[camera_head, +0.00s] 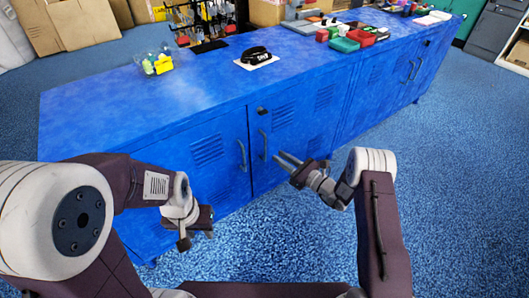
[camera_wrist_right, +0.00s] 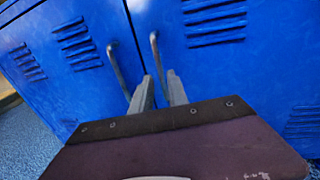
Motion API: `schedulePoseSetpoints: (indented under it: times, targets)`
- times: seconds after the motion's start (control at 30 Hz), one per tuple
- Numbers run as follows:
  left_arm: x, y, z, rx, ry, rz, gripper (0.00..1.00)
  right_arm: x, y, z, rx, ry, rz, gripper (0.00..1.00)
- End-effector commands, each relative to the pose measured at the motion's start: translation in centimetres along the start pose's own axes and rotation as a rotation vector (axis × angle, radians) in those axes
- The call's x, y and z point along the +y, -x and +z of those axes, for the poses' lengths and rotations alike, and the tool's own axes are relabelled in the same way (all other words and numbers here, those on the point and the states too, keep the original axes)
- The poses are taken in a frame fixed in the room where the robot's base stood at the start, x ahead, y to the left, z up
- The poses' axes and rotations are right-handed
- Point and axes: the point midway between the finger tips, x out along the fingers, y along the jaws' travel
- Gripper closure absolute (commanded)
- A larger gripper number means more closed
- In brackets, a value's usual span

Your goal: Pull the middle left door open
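The long blue cabinet (camera_head: 100,125) has its doors shut. Two upright handles stand side by side at the left pair: the handle (camera_head: 242,156) on the leftmost door (camera_head: 195,160) and the handle (camera_head: 264,145) on the door to its right (camera_head: 300,115). My right gripper (camera_head: 285,159) is open in front of the latter door. In the right wrist view, its fingertips (camera_wrist_right: 160,88) point at the lower end of the right-hand handle (camera_wrist_right: 155,50); whether they touch cannot be told. The other handle (camera_wrist_right: 117,65) is left of the fingers. My left gripper (camera_head: 196,228) hangs low before the leftmost door.
On the cabinet top lie a black item on a white sheet (camera_head: 256,58), a yellow item (camera_head: 161,64) and several coloured bins (camera_head: 345,45). More handles (camera_head: 409,72) are on the doors farther right. Cardboard boxes (camera_head: 65,25) stand behind. The blue floor (camera_head: 460,190) at right is clear.

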Motion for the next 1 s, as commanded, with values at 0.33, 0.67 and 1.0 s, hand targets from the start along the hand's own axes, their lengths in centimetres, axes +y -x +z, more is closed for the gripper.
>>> schedulePoseSetpoints:
  times: [0.33,0.67,1.0]
  targets:
    - [-0.1,-4.1,0.4,-0.001,0.000,0.000,0.64,0.1,-6.8,-0.4,-0.003,0.002,0.003,0.80]
    - [-0.1,-4.5,0.5,-0.001,0.000,0.000,0.64,0.1,-8.4,0.1,-0.001,0.000,0.001,0.80]
    - [-0.1,-4.5,0.5,-0.001,0.000,0.000,0.64,0.1,-8.3,0.0,0.000,0.000,0.001,1.00]
